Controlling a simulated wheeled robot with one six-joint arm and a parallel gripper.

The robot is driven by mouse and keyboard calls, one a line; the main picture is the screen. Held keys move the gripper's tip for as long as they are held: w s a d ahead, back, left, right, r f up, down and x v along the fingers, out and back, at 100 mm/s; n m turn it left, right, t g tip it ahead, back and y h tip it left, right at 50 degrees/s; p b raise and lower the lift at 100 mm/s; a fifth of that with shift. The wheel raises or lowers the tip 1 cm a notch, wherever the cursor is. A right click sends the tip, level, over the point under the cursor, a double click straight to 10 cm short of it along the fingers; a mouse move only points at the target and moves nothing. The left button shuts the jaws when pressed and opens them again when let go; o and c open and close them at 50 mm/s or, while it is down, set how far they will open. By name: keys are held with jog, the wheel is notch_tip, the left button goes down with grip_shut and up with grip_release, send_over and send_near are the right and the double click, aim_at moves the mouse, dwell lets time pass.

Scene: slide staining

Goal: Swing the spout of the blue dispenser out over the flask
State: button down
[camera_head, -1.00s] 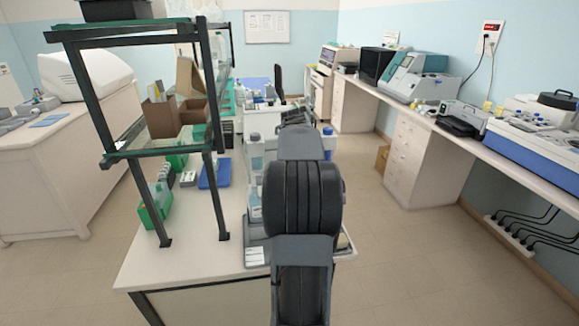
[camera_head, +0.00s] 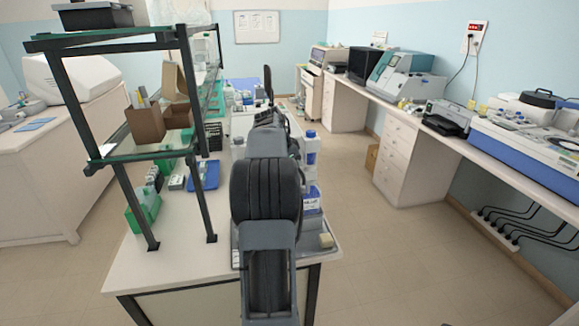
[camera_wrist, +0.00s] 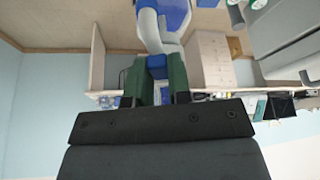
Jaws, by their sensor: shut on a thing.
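In the wrist view my gripper (camera_wrist: 160,92) has its two dark green fingers closed on a blue part. That part joins a pale grey and blue body, which appears to be the blue dispenser (camera_wrist: 176,14), just beyond the fingertips. I cannot clearly tell the spout from the rest of it. In the head view my arm hides the gripper and whatever is between its fingers. I cannot make out the flask in either view.
Blue-capped bottles (camera_head: 311,150) and a blue-labelled container (camera_head: 312,200) stand right of my arm on a grey tray (camera_head: 325,253). A dark-framed shelf (camera_head: 118,158) stands left on the bench. The floor (camera_head: 410,260) to the right is clear.

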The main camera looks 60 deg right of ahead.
jog(key=c, duration=1)
grip_release()
jog(key=shift+c, duration=0.2)
jog(key=v, duration=1.3)
jog(key=shift+r, duration=0.35)
jog(key=shift+w+a, duration=0.1)
jog(key=shift+a, duration=0.05)
jog(key=shift+c, duration=0.2)
